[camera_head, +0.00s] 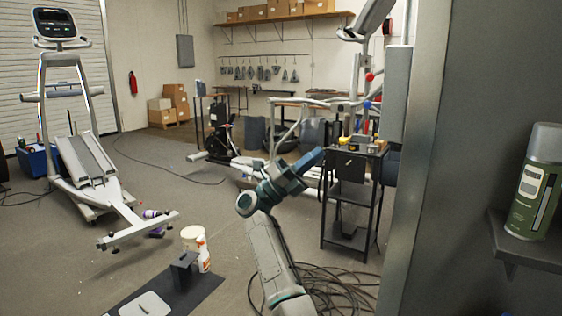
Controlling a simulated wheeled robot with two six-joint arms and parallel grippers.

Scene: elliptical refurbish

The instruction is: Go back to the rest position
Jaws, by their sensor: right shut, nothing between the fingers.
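My right arm comes up from the bottom middle of the head view, and its gripper (314,158) points up and to the right, away from me. The gripper is shut with nothing held. It is raised in front of the far exercise machine (240,163) and left of the small black tool stand (352,190), and looks apart from both. My left gripper is out of the picture.
A metal post (415,170) and a dark shelf (540,245) with a green spray can (537,185) stand close on the right. A coiled cable (345,290) lies below the stand. An elliptical trainer (88,160) stands left.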

